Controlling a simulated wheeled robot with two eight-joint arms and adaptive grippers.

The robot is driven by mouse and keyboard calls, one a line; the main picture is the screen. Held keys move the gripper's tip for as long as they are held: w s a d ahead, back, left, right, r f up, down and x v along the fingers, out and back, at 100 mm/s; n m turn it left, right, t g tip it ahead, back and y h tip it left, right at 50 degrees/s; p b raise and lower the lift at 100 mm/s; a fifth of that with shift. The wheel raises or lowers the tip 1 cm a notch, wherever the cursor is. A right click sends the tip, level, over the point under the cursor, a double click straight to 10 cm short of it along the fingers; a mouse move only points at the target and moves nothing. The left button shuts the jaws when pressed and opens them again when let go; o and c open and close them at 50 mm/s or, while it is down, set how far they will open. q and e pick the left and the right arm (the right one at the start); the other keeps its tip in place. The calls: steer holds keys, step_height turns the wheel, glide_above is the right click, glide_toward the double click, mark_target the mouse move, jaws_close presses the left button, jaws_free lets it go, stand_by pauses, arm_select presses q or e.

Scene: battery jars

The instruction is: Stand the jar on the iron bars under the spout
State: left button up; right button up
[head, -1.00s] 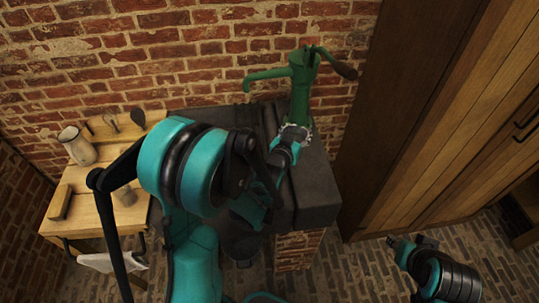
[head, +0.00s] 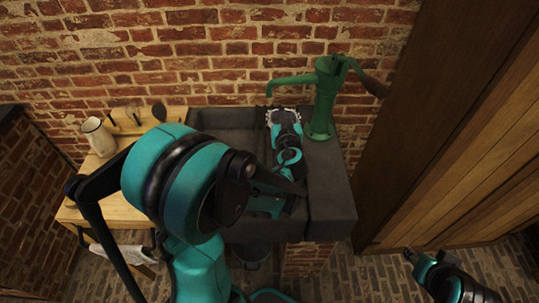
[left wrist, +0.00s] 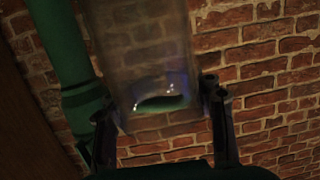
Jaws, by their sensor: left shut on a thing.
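The clear glass jar (left wrist: 140,45) is between the fingers of my left gripper (left wrist: 158,106) in the left wrist view, and they are shut on it. In the head view my left gripper (head: 281,114) is over the stone sink, just below the tip of the green pump's spout (head: 290,79); the jar cannot be made out there. The iron bars cannot be made out, and my left arm covers much of the sink. My right gripper (head: 411,256) is at the lower right, away from the sink, too small to read.
The green pump (head: 322,105) stands on the right part of the dark stone sink (head: 333,185), against the brick wall. A wooden cupboard (head: 465,170) is at right.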

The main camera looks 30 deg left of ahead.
arm_select(q)
steer(key=shift+w+a, duration=0.1)
steer(key=shift+a, duration=0.3)
steer(key=w+a+f+b, duration=0.6)
steer(key=w+a+f, duration=0.1)
steer(key=f, duration=0.3)
steer(key=shift+a+f+b, duration=0.3)
steer(key=shift+a, duration=0.45)
steer(key=o, duration=0.8)
steer(key=shift+f, duration=0.2)
steer(key=o, duration=0.6)
steer(key=shift+r, duration=0.1)
steer(key=shift+o, duration=0.2)
